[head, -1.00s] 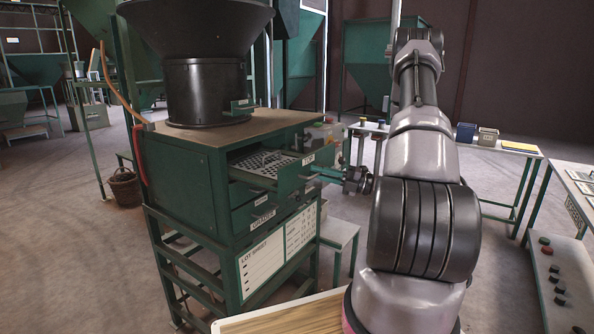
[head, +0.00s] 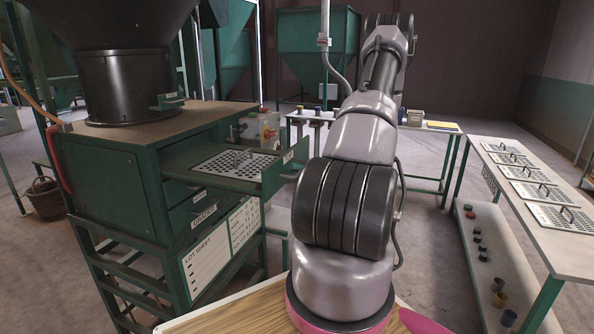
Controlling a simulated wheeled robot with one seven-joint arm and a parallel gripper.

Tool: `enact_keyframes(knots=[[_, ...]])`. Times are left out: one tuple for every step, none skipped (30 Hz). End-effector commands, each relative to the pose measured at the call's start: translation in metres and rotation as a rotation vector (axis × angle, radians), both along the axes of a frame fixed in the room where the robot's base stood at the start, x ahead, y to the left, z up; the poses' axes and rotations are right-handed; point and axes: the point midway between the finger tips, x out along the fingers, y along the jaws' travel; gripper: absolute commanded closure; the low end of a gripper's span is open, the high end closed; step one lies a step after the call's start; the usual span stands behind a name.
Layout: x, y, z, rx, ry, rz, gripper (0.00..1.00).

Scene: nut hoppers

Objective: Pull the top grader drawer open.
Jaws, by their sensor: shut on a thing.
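The green top grader drawer (head: 185,158) sticks far out of the cabinet (head: 110,165) toward the right. A perforated plate (head: 236,164) with a small raised handle lies inside it. The drawer's front (head: 271,176) carries a small label. My gripper (head: 293,175) is at the outer side of this front, shut on the drawer's handle. Only a little of the gripper shows; my arm hides the rest and the handle. The lower drawers (head: 192,211) are closed, one marked GRADER.
A black hopper (head: 124,82) stands on the cabinet top. A table with small boxes (head: 413,118) stands behind my arm. Open floor lies between.

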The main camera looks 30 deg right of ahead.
Motion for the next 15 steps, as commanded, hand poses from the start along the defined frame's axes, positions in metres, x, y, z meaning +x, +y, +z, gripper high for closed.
enact_keyframes(knots=[[-0.0007,0.0001,-0.0009,-0.002,0.001,0.002,1.0],[-0.0006,0.0002,-0.0009,-0.002,0.001,0.002,1.0],[-0.0006,0.0002,-0.0009,-0.002,0.001,0.002,1.0],[-0.0005,0.0002,-0.001,-0.002,0.001,0.002,1.0],[-0.0005,0.0002,-0.001,-0.002,0.001,0.003,1.0],[-0.0005,0.0003,-0.001,-0.002,0.001,0.003,1.0],[-0.0005,0.0003,-0.001,-0.002,0.001,0.003,0.84],[-0.0004,0.0002,-0.001,-0.002,0.001,0.002,0.72],[-0.0003,0.0001,-0.0009,-0.002,0.001,0.002,0.58],[-0.0003,0.0002,-0.0008,-0.002,0.001,0.002,0.58],[-0.0002,0.0002,-0.0007,-0.001,0.0,0.002,0.58],[-0.0001,0.0001,-0.0006,-0.001,0.0,0.002,0.58],[-0.0001,0.0002,-0.0006,-0.001,0.0,0.002,0.58],[0.0,0.0001,-0.0005,-0.001,0.0,0.002,0.58],[0.0,0.0001,-0.0005,-0.001,0.0,0.001,0.58]])
